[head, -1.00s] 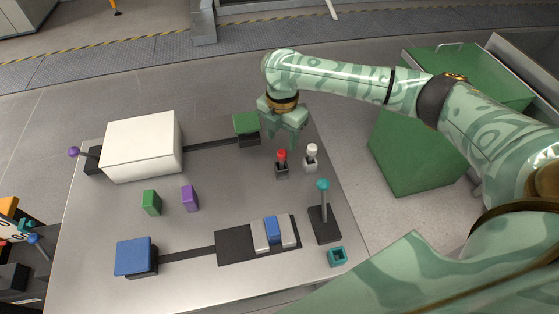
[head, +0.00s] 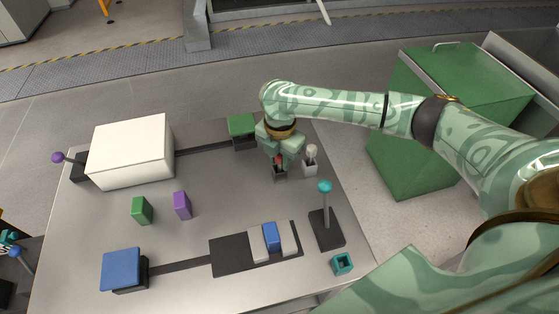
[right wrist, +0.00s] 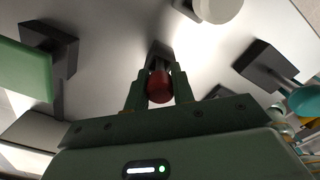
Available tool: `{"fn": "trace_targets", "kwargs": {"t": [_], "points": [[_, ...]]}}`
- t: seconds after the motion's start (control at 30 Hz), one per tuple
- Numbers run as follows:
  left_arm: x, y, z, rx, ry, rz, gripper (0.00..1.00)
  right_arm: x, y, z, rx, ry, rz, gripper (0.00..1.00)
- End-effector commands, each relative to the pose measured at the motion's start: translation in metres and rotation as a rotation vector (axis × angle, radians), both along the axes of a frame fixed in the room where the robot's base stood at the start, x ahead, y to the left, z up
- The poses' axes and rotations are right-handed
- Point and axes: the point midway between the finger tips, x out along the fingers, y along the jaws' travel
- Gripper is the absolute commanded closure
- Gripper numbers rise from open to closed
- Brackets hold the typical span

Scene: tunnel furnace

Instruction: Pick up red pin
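The red pin (head: 279,159) stands upright in a small dark holder (head: 280,175) on the grey table. My right gripper (head: 280,163) has come down over it from above, with one finger on each side of the pin. In the right wrist view, the red pin (right wrist: 160,86) sits between the two green fingers (right wrist: 160,80). The fingers look open with only a very narrow gap to the pin. Any contact is hard to see. My left gripper is not in view.
A white pin (head: 311,152) in a light holder stands close to the right of my gripper. A green block (head: 241,124) is just behind left. A teal-topped lever (head: 325,187) stands in front right. A white box (head: 130,150) is at the left.

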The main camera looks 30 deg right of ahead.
Motion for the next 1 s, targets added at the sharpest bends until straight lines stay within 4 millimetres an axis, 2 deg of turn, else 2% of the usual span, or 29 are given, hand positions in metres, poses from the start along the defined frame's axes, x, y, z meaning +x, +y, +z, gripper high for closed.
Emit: {"fn": "trace_targets", "kwargs": {"t": [0.27, 0.37, 0.7, 0.9, 1.0], "points": [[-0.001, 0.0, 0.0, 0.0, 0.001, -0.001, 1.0, 0.0, 0.0, 0.0, 0.0, 0.001, 0.0, 1.0], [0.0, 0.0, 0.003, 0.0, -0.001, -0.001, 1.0, 0.0, 0.0, 0.006, -0.001, 0.0, 0.0, 1.0], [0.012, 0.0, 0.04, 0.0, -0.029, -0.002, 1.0, 0.0, 0.0, 0.079, 0.0, -0.004, -0.001, 1.0], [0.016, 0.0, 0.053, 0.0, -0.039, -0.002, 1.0, -0.001, 0.004, 0.104, 0.003, 0.0, 0.005, 1.0], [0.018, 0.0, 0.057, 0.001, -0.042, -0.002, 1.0, -0.004, 0.011, 0.107, 0.008, 0.006, 0.018, 1.0]]}}
